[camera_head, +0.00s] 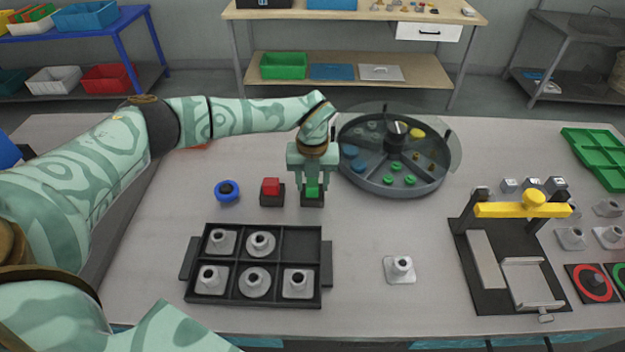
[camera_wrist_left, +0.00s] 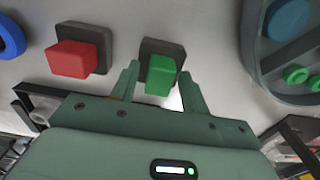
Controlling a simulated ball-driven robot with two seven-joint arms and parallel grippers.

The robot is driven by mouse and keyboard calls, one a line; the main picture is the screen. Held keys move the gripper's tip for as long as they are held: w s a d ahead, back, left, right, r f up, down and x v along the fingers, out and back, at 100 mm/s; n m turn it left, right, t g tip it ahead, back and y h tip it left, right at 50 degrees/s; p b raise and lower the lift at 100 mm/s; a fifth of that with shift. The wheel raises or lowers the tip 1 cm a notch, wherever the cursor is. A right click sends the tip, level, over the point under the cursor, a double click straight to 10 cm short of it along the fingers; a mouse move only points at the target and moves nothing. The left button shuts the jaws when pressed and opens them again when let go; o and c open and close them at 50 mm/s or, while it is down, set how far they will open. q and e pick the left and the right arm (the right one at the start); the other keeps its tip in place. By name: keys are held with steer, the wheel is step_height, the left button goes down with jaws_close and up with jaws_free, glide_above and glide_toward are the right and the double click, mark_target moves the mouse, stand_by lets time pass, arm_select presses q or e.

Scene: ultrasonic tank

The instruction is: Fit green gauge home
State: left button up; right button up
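The green gauge (camera_head: 313,190) is a small green block standing in a dark square holder (camera_head: 312,203); it also shows in the left wrist view (camera_wrist_left: 161,74), in its dark holder (camera_wrist_left: 150,47). My left gripper (camera_head: 312,183) points down over it. In the left wrist view the two fingers (camera_wrist_left: 158,85) are spread, one on each side of the green gauge, with a small gap on both sides. My right gripper is not in view.
Left of it stand a red block (camera_head: 271,186) in a similar holder and a blue ring (camera_head: 227,190). A round divided tray (camera_head: 443,182) is close on the right. A black rack (camera_head: 258,302) holds several grey fittings; a yellow-handled fixture (camera_head: 510,211) stands right.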

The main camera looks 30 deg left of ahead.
mark_target(313, 181)
arm_select(q)
step_height(313, 181, up, 16)
steer(key=p, duration=0.2)
steer(key=shift+r, duration=0.15)
stand_by(0.6)
